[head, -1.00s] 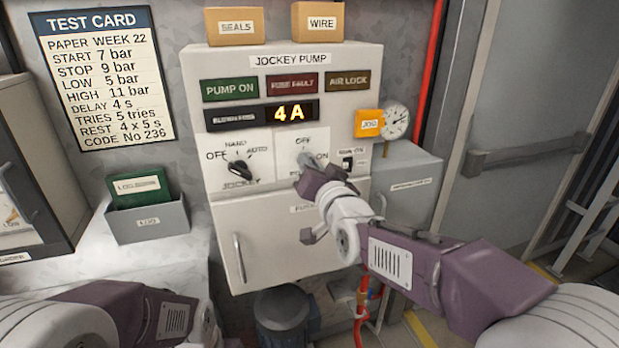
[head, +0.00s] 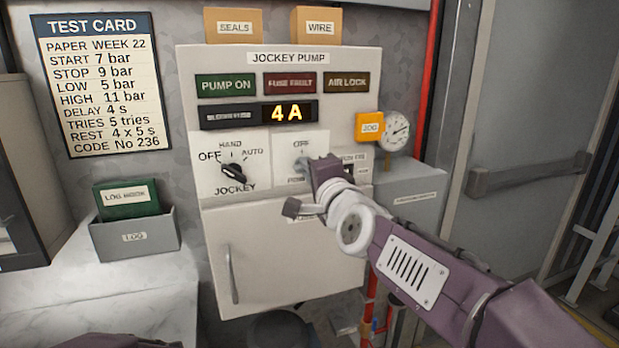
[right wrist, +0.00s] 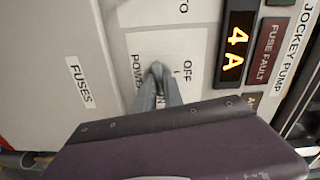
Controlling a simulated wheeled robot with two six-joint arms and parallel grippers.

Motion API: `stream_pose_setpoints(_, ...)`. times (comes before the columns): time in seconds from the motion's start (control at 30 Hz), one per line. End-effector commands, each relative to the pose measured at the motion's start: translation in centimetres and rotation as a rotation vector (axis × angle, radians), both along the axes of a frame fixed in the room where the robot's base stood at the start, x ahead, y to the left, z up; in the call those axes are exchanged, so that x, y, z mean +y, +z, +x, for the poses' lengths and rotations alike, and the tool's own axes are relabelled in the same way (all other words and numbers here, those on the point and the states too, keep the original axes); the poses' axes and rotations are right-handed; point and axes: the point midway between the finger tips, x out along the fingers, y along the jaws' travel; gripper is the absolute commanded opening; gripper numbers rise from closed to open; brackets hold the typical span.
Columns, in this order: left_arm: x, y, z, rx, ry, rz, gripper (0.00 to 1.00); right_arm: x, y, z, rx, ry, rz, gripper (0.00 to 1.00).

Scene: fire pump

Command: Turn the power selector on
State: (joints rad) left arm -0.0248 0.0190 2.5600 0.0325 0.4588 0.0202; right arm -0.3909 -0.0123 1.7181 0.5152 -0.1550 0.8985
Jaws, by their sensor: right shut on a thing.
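The power selector's white plate (head: 289,150) is on the right of the grey jockey pump panel, with OFF printed at its top. My right gripper (head: 306,167) is at this plate and covers most of the selector knob in the head view. In the right wrist view the grey fingers of my right gripper (right wrist: 160,90) are shut on the knob, between the OFF and POWER labels. The fingers hide most of the knob, so I cannot tell exactly where it points. My left gripper is not in view.
The jockey selector (head: 233,172) sits just left of the power plate. An orange JOG box (head: 369,127) and a gauge (head: 396,131) are to the right. Above are the lit 4A display (head: 288,112) and indicator plates. A cabinet door with a handle (head: 233,275) is below.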

Motion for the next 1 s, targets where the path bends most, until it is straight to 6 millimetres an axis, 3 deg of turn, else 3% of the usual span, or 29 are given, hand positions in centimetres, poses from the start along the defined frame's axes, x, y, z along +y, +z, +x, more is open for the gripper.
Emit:
stream_pose_setpoints(0.33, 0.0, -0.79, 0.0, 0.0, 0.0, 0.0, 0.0, -0.03, -0.07, 0.02, 0.041, -0.001, 0.131, 0.0)
stream_pose_setpoints(0.9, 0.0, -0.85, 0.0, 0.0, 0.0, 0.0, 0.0, -0.04, -0.02, 0.02, 0.049, -0.001, 0.155, 0.0)
stream_pose_setpoints(0.93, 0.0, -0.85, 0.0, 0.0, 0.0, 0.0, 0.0, -0.05, -0.01, 0.03, 0.049, -0.001, 0.155, 0.17)
stream_pose_setpoints(1.0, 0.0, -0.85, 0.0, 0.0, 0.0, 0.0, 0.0, -0.04, -0.02, 0.02, 0.049, -0.001, 0.155, 0.34)
